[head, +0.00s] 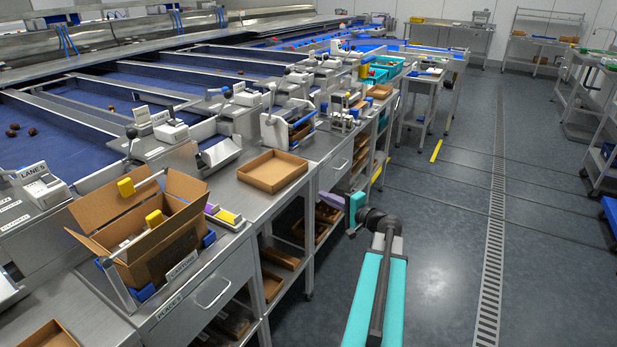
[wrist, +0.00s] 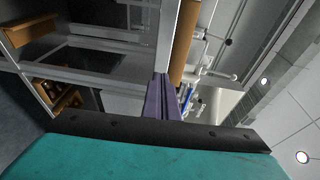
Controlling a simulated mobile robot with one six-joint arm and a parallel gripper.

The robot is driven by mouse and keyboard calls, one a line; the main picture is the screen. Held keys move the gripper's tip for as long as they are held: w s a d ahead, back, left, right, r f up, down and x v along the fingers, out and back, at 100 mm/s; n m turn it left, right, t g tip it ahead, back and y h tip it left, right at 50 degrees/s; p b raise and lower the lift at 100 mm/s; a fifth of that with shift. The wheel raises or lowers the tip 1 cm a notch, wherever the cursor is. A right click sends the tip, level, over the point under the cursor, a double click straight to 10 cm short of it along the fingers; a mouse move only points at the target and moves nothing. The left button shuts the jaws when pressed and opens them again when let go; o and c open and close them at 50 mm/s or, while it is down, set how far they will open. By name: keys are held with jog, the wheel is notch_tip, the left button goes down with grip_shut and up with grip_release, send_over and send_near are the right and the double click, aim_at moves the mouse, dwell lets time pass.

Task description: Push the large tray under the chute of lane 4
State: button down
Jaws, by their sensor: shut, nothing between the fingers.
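The large tray, a shallow brown cardboard tray (head: 272,182), lies flat on the steel bench top near its front edge. It looks empty. In the wrist view a long brown edge (wrist: 185,40), probably the tray's side, runs up beside my fingertips. A metal chute (head: 222,153) comes down from the lanes just left of the tray. The lane sign (head: 160,117) is too small to read surely. My gripper (head: 330,199) is shut and empty, to the right of the tray by the bench's front edge, and apart from it in the head view. Its purple fingers (wrist: 163,97) are together.
Another brown tray (head: 50,335) is at the bottom left. A lever device (head: 290,125) stands behind the large tray. The floor aisle (head: 440,240) at the right is clear.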

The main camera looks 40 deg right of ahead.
jog(key=shift+m+t+h, duration=0.5)
jog(key=shift+h, duration=0.3)
jog(key=d+r, duration=0.1)
jog(key=s+d+r, duration=0.2)
jog(key=d, duration=0.1)
jog(key=shift+r, duration=0.25)
jog(key=shift+d, duration=0.1)
jog(key=p, duration=0.2)
send_near(302, 169)
jog(key=w+d, duration=0.2)
jog(key=d, duration=0.1)
jog(key=w, duration=0.1)
jog(key=w+a, duration=0.1)
jog(key=w, duration=0.1)
jog(key=shift+a+r+p, duration=0.1)
jog(key=shift+a+p, duration=0.1)
jog(key=shift+p, duration=0.15)
jog(key=shift+w+a, duration=0.45)
